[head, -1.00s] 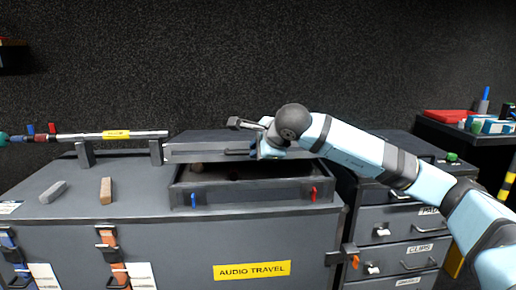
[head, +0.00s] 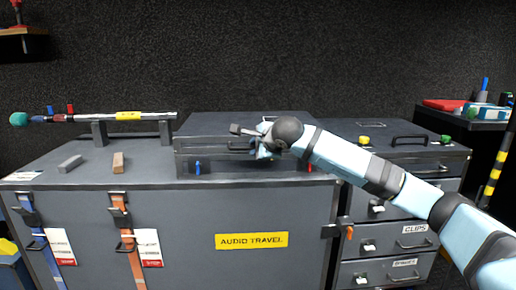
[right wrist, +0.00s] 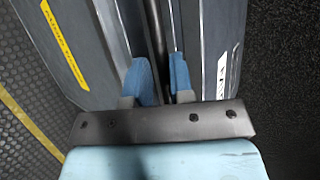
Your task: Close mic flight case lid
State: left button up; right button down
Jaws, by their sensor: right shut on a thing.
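The dark grey mic flight case (head: 230,170) sits on the large trunk. Its lid (head: 215,128) is down over the case, with its top near level and no dark opening showing at the front. A tiny remaining gap would be too small to tell. A blue latch (head: 197,168) and a red latch (head: 310,168) are on the case front. My right gripper (head: 261,150) is at the lid's front edge, shut on the lid handle. The right wrist view shows blue fingers (right wrist: 160,78) either side of a dark bar (right wrist: 156,30). My left gripper is out of view.
The case stands on a grey trunk labelled AUDIO TRAVEL (head: 290,210). A long microphone (head: 90,117) rests on stands at left, with two small blocks before it. A drawer cabinet (head: 400,225) stands at right, under my arm. A side table (head: 470,125) is behind.

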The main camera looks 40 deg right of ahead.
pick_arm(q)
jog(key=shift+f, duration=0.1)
pick_arm(e)
jog(key=shift+s+a+f+g, duration=0.1)
jog(key=shift+a+f+g, duration=0.05)
jog(key=shift+f, duration=0.5)
jog(key=shift+s+a+f+g, duration=0.1)
jog(key=shift+a+f+g, duration=0.05)
jog(key=shift+f, duration=0.45)
jog(key=c, duration=1.4)
grip_release()
jog(key=shift+o, duration=1.4)
jog(key=shift+d, duration=0.15)
jog(key=shift+r, duration=0.1)
pick_arm(q)
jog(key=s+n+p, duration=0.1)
jog(key=p, duration=0.1)
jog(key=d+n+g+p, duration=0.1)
jog(key=p, duration=0.1)
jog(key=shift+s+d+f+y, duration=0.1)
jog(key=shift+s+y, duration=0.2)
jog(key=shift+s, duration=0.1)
pick_arm(e)
jog(key=d+v, duration=0.1)
jog(key=v, duration=1.3)
jog(key=shift+a+r, duration=0.25)
jog(key=shift+a, duration=0.2)
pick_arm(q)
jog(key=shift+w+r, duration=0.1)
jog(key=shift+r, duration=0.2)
